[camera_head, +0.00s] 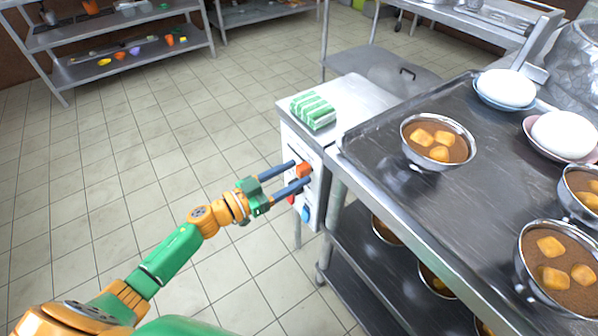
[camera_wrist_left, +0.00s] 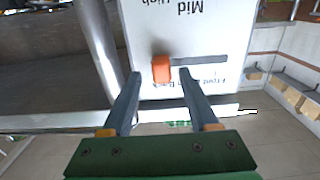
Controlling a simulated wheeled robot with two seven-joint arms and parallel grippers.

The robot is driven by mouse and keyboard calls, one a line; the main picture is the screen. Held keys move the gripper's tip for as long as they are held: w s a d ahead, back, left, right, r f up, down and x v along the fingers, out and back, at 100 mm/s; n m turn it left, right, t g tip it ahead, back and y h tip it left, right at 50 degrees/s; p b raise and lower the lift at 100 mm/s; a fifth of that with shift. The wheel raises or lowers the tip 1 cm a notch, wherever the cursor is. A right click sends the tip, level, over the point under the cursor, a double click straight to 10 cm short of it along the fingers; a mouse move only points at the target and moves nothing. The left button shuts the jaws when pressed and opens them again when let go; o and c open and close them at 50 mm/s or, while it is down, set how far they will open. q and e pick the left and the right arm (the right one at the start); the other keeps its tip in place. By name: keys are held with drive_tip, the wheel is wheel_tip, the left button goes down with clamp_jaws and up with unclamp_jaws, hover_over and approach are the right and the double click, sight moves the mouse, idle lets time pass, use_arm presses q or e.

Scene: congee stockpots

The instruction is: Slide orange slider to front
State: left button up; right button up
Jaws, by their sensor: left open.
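The orange slider (camera_head: 304,169) is a small block on the white side panel of a metal cabinet, just right of the picture's middle in the head view. In the left wrist view the orange slider (camera_wrist_left: 161,69) sits at the left end of a dark horizontal slot (camera_wrist_left: 203,61). My left gripper (camera_head: 299,173) is open, its two blue fingers reaching to the panel on either side of the slider. In the left wrist view the fingertips (camera_wrist_left: 160,79) flank the slider with a gap on each side. My right gripper does not show.
A green-and-white striped cloth (camera_head: 312,110) lies on the cabinet top (camera_head: 352,98). A blue knob (camera_head: 305,213) is below the slider. A metal table (camera_head: 400,191) with bowls of food stands close on the right. The tiled floor at left is clear.

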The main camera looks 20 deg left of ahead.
use_arm(q)
drive_tip(key=shift+x, duration=0.75)
drive_tip(key=shift+f, duration=0.1)
clamp_jaws()
drive_tip(key=shift+a, duration=0.1)
idle(0.6)
